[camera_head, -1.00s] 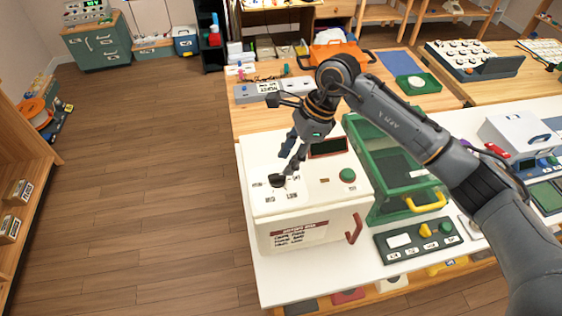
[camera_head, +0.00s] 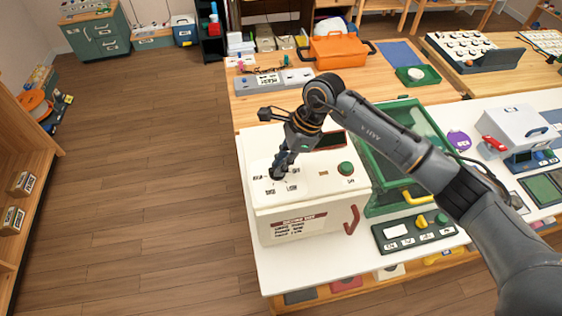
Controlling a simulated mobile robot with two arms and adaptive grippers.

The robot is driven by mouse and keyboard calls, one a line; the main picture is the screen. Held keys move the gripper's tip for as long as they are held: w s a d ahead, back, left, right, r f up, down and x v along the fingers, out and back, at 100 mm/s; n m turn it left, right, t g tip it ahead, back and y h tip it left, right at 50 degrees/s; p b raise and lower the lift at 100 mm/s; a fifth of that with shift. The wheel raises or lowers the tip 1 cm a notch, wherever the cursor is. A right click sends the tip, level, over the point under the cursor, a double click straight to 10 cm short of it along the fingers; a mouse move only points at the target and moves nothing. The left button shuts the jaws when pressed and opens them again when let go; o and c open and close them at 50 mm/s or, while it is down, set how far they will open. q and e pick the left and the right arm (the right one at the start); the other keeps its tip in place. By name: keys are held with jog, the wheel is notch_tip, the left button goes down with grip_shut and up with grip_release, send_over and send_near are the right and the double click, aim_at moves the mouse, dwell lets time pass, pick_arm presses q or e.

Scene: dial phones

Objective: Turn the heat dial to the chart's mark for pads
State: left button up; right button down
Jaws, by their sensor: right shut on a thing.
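A cream box-shaped machine (camera_head: 262,205) stands at the near left end of the white table. Its top carries a dark display, a green button (camera_head: 346,168) and small labels around a dark dial (camera_head: 277,174). My right gripper (camera_head: 279,170) points down and is shut on the dial, covering most of it. The dial's pointing direction cannot be made out. A chart (camera_head: 299,225) with a dark red heading and several lines of text is on the machine's front; the lines are too small to read. My left gripper is out of view.
A red handle (camera_head: 352,220) sticks out at the machine's front right. A green-framed clear case (camera_head: 376,205) stands close on its right, with a dark control panel (camera_head: 415,232) in front. An orange toolbox (camera_head: 338,50) sits farther back. The floor at left is clear.

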jog(key=shift+f+m+t+b, duration=0.15)
jog(key=shift+m+t+b, duration=0.15)
jog(key=shift+m+b, duration=0.45)
jog(key=m+t+b, duration=0.1)
jog(key=m+b, duration=0.1)
jog(key=b, duration=0.1)
jog(key=m+t+b, duration=0.1)
jog(key=m+b, duration=0.2)
jog(key=b, duration=0.1)
jog(key=m+t+b, duration=0.1)
jog(key=m+b, duration=0.2)
jog(key=shift+s+a+h+b, duration=0.1)
jog(key=shift+s+h+b, duration=0.25)
jog(key=shift+h+b, duration=0.05)
pick_arm(q)
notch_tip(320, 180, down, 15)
jog(key=b, duration=0.2)
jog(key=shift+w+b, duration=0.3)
pick_arm(e)
jog(key=shift+s+m+t+h, duration=0.1)
jog(key=shift+m+t+h, duration=0.25)
jog(key=shift+m, duration=0.8)
jog(key=shift+r, duration=0.2)
jog(key=c, duration=1.3)
grip_release()
jog(key=shift+c, duration=0.2)
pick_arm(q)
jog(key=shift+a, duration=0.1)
